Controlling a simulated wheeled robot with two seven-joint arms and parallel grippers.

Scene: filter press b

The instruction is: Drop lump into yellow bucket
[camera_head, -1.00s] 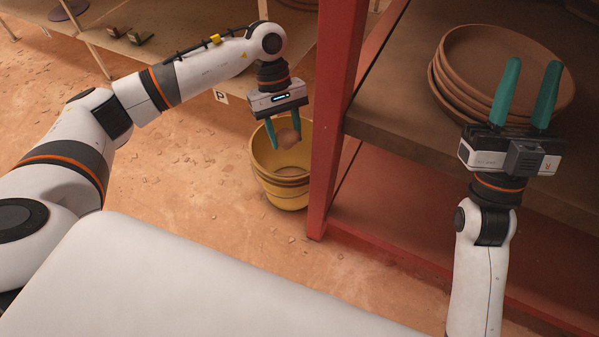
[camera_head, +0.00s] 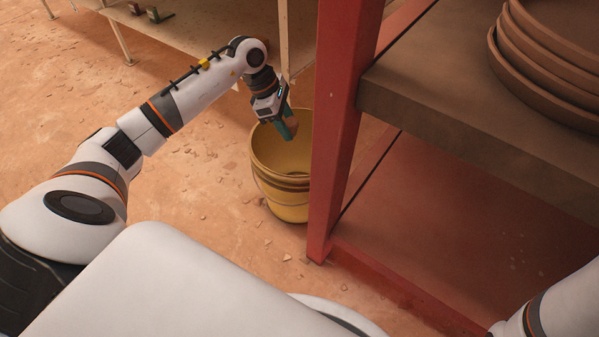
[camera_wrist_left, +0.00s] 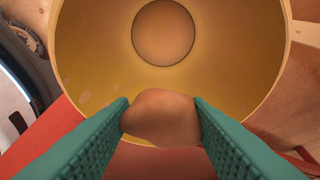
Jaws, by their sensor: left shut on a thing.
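My left gripper (camera_head: 287,129) is over the yellow bucket (camera_head: 281,203), at the upper part of its opening. In the left wrist view, its green fingers are shut on a brown clay lump (camera_wrist_left: 162,117), one finger on each side. The lump also shows at the fingertips in the head view (camera_head: 291,135). The wrist view looks down into the bucket (camera_wrist_left: 95,45), whose round bottom shows beyond the lump. My right gripper is out of view; only part of that arm shows at the lower right.
A red shelf post (camera_head: 342,120) stands right beside the bucket. A shelf (camera_head: 450,120) with stacked clay plates (camera_head: 545,70) is at the right. A wooden table (camera_head: 215,30) is behind. The floor left of the bucket is open, with small crumbs.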

